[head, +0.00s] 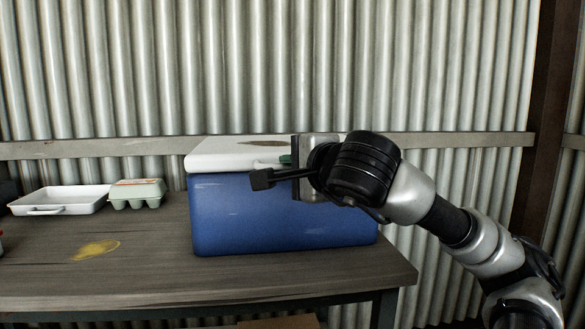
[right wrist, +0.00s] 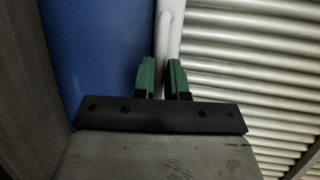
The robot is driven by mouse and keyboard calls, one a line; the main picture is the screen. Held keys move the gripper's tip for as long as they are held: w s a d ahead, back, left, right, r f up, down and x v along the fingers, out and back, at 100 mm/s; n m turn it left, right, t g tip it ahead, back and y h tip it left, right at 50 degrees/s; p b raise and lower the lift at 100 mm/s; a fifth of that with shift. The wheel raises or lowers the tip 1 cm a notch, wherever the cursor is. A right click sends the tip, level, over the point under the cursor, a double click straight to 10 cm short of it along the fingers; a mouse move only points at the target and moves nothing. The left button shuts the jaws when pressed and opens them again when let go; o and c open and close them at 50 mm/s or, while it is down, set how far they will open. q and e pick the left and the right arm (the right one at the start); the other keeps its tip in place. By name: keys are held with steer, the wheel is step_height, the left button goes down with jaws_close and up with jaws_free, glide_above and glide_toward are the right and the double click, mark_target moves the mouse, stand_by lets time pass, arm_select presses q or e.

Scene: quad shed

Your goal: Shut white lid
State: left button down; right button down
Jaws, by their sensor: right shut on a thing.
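The white lid (head: 225,156) lies on top of the blue cooler box (head: 240,220) on the table, and looks down on the box in the head view. My right gripper (head: 286,160) is at the lid's front edge, and its own body and arm hide the right part of the lid. In the right wrist view, the green fingers of the right gripper (right wrist: 161,76) are shut on the white lid's edge (right wrist: 167,40), one on each side, with the blue box (right wrist: 95,50) to the left. My left gripper is not in view.
The wooden table (head: 140,255) has a white tray (head: 60,200) and an egg carton (head: 137,192) left of the box. A yellow stain (head: 96,249) marks the bare tabletop. A corrugated metal wall (head: 150,70) stands close behind.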

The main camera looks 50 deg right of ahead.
steer(key=shift+w+a+f+b, duration=0.1)
steer(key=shift+a+f+b, duration=0.1)
steer(key=shift+f, duration=0.3)
steer(key=shift+w+a+f+b, duration=0.1)
steer(key=shift+f+b, duration=0.05)
steer(key=shift+f, duration=0.3)
steer(key=c, duration=1.2)
jaws_free()
steer(key=shift+s+d, duration=0.15)
steer(key=shift+s, duration=0.15)
steer(key=shift+o, duration=0.2)
steer(key=shift+r, duration=0.2)
steer(key=v, duration=1.1)
steer(key=shift+r+b, duration=0.2)
steer(key=shift+b, duration=0.2)
